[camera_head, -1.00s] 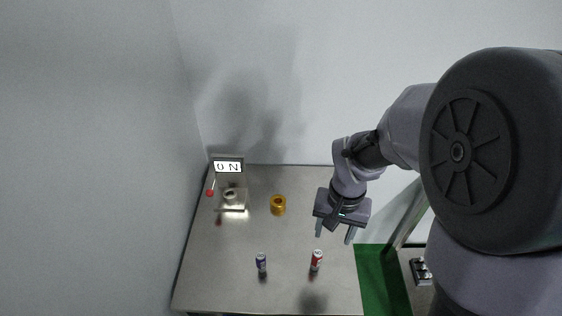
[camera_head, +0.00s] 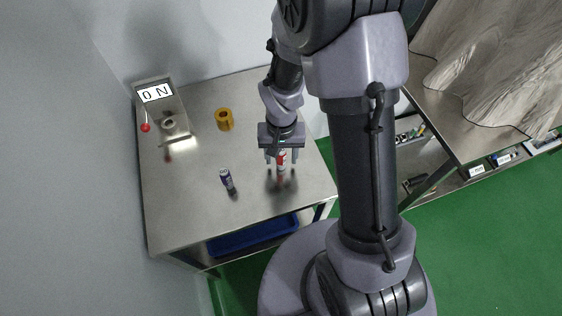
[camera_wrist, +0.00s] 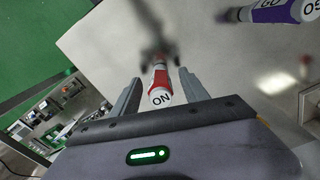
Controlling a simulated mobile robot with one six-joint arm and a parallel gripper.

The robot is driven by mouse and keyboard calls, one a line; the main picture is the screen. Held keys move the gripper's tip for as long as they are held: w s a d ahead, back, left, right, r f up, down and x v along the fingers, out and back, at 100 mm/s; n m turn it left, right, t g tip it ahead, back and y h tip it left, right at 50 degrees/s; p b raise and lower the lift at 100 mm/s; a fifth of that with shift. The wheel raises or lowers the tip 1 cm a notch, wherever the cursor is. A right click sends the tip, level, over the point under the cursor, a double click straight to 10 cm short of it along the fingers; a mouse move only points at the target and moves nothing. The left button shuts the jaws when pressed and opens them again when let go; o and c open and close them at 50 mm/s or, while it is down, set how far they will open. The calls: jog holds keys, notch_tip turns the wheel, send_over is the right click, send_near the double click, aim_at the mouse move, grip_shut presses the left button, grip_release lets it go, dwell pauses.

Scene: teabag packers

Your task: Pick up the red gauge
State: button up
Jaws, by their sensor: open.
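The red gauge (camera_head: 281,161) is a small red and white cylinder standing upright on the steel table (camera_head: 190,205). In the wrist view the red gauge (camera_wrist: 160,84) shows its white end marked "NO" or "ON" and lies between my two fingers. My gripper (camera_head: 282,157) is above the gauge, with a finger on either side of it. The fingers also show in the wrist view (camera_wrist: 158,92), open, with gaps between them and the gauge.
A purple and white gauge (camera_head: 227,180) stands to the left of the red one. A gold ring (camera_head: 224,119) and a force tester reading "0 N" (camera_head: 155,94) with a red-knobbed lever (camera_head: 146,128) are farther back. A blue bin (camera_head: 250,236) sits below the table.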

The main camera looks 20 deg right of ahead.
jog(key=shift+f, duration=0.95)
jog(key=shift+r, duration=0.15)
grip_shut()
notch_tip(320, 180, up, 4)
jog(key=p, duration=0.2)
jog(key=shift+r+p, duration=0.1)
jog(key=shift+p, duration=0.2)
jog(key=s+d+p, duration=0.2)
jog(key=s+d, duration=0.6)
jog(key=d, duration=0.5)
jog(key=shift+d+r+p, duration=0.4)
